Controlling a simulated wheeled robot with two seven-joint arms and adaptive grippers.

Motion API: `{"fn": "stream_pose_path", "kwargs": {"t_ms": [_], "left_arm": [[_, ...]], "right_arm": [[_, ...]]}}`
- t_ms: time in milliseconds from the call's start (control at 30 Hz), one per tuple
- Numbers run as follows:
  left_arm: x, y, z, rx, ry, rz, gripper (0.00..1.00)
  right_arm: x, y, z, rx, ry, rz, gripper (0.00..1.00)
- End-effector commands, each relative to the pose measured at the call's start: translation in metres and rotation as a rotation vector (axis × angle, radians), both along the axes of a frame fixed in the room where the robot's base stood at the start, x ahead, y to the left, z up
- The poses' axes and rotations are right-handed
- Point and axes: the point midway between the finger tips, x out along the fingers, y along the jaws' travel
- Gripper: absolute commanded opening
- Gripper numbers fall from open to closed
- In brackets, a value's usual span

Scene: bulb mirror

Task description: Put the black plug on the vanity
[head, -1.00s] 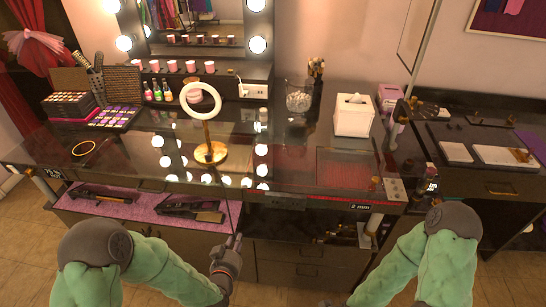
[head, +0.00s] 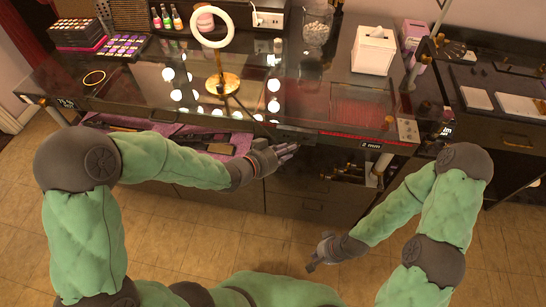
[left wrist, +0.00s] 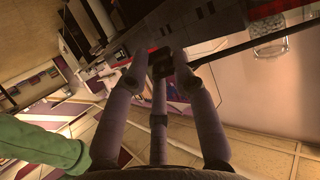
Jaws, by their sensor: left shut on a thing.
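The vanity (head: 300,96) has a dark glossy top and spans the upper half of the head view. My left gripper (head: 288,151) is at the vanity's front edge, just below the top in the picture. In the left wrist view its fingers (left wrist: 160,72) are shut on a small dark block that looks like the black plug (left wrist: 162,60). A black cord (left wrist: 212,53) runs right from it. In the head view the plug is too small to make out. My right gripper (head: 318,258) is low over the floor, apart from the vanity; its fingers are too small to judge.
A ring light (head: 213,26) on a gold base stands on the vanity, with a thin dark cord running toward the front edge. A white socket box (head: 268,18), glass jar (head: 316,30) and tissue box (head: 373,50) stand behind. The front middle top is largely clear.

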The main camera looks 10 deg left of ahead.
Motion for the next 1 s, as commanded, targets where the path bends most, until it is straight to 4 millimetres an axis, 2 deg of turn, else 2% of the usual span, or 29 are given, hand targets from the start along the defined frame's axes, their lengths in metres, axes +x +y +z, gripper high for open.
{"fn": "stream_pose_path", "kwargs": {"t_ms": [167, 333, 700, 1000], "left_arm": [[0.003, -0.009, 0.007, 0.002, 0.001, -0.046, 0.0], [0.002, -0.009, 0.014, 0.003, -0.002, -0.039, 0.0], [-0.01, 0.008, 0.045, 0.001, -0.005, 0.124, 0.0], [-0.017, 0.019, 0.062, 0.002, -0.002, 0.22, 0.0]], "right_arm": [[0.0, 0.0, 0.0, 0.0, 0.0, 0.0, 0.0], [0.0, 0.0, 0.0, 0.0, 0.0, 0.0, 0.0], [0.0, 0.0, 0.0, 0.0, 0.0, 0.0, 0.0], [0.0, 0.0, 0.0, 0.0, 0.0, 0.0, 0.0]]}}
